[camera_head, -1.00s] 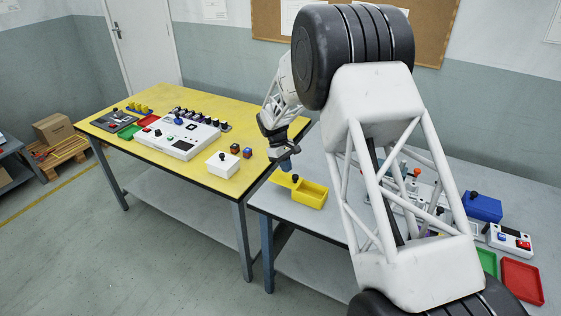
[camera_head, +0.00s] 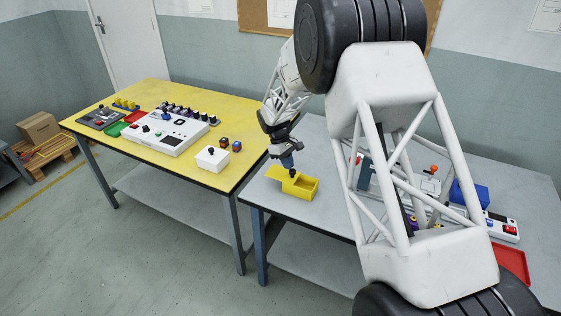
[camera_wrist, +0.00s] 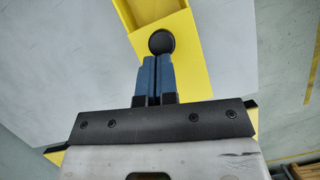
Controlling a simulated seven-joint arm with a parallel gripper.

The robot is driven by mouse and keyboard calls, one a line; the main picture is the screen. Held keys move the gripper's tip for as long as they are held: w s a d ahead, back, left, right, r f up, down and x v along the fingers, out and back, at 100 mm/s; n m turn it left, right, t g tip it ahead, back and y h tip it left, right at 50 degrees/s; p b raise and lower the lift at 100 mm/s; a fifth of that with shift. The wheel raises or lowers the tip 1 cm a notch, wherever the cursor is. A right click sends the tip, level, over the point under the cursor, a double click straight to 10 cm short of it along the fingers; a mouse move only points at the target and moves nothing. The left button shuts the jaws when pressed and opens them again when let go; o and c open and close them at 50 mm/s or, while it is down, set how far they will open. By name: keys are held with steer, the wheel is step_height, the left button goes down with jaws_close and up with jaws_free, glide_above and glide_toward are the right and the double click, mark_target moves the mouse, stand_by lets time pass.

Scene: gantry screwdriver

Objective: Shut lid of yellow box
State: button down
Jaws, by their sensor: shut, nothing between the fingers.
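The yellow box (camera_head: 300,192) sits on the grey table, its inside showing open at the right. Its yellow lid (camera_head: 273,173) sticks out to the left, with a black knob (camera_head: 292,174) near the open part. In the wrist view the knob (camera_wrist: 161,42) lies just beyond my fingertips, with the yellow lid (camera_wrist: 196,62) around it and part of the open box (camera_wrist: 150,10) at the top. My gripper (camera_head: 288,166) is shut and empty, pointing down beside the knob. Its blue fingers (camera_wrist: 154,60) are together; I cannot tell whether they touch the knob.
A blue box (camera_head: 468,194), a red tray (camera_head: 512,262) and a control box (camera_head: 503,228) stand on the grey table at right, partly behind my arm. The yellow table (camera_head: 140,95) at left holds a white box (camera_head: 212,159) and a large panel (camera_head: 165,137).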

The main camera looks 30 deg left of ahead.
steer(key=d, duration=0.7)
steer(key=shift+d, duration=0.25)
steer(key=shift+f, duration=0.1)
steer(key=a, duration=0.3)
steer(key=w+a+r, duration=0.1)
steer(key=shift+a, duration=0.2)
steer(key=v, duration=0.9)
steer(key=shift+a+r, duration=0.1)
steer(key=shift+a, duration=0.9)
